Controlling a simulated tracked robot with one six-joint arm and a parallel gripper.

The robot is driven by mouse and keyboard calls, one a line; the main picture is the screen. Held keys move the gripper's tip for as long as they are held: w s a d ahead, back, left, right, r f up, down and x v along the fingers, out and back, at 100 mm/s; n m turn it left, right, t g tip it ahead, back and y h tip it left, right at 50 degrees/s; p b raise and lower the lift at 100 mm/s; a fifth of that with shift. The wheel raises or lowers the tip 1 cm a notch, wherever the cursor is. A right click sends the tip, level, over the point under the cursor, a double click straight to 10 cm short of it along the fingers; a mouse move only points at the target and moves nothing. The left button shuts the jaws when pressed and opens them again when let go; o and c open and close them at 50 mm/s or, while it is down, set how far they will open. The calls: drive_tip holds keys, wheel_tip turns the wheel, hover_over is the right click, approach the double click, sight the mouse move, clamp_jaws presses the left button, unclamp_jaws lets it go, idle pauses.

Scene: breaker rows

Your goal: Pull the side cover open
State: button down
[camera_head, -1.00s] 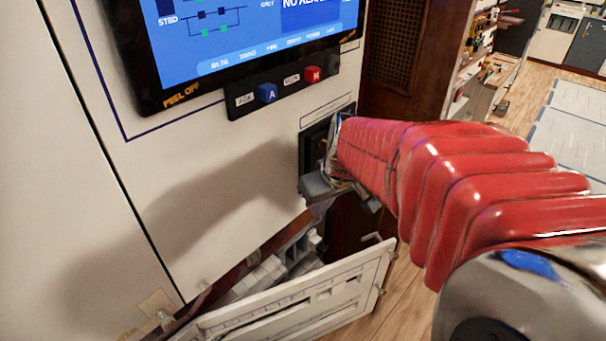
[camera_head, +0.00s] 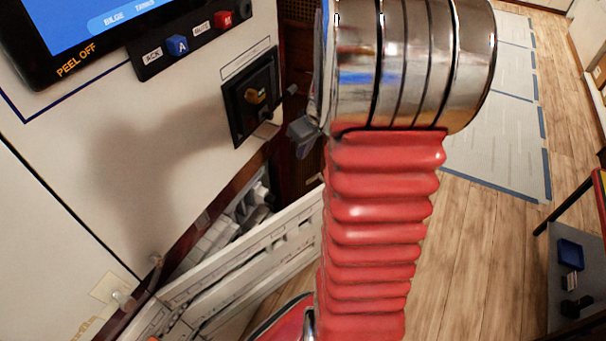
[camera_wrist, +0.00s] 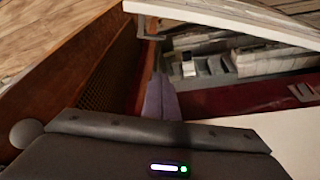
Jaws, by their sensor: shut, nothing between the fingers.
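I cannot tell for sure which part is the side cover.
The screen (camera_head: 80,20) and a button strip (camera_head: 190,38) are above the fitting. Wooden floor (camera_head: 470,250) is open to the right, with a pale mat (camera_head: 490,130). A table with a blue tray (camera_head: 570,254) stands at the right edge.

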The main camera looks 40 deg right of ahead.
wheel_tip(320, 180, down, 9)
drive_tip(key=shift+s+f, duration=0.2)
drive_tip(key=shift+s, duration=0.15)
idle(1.0)
drive_tip(key=shift+s+a, duration=0.1)
drive_tip(key=shift+s, duration=0.05)
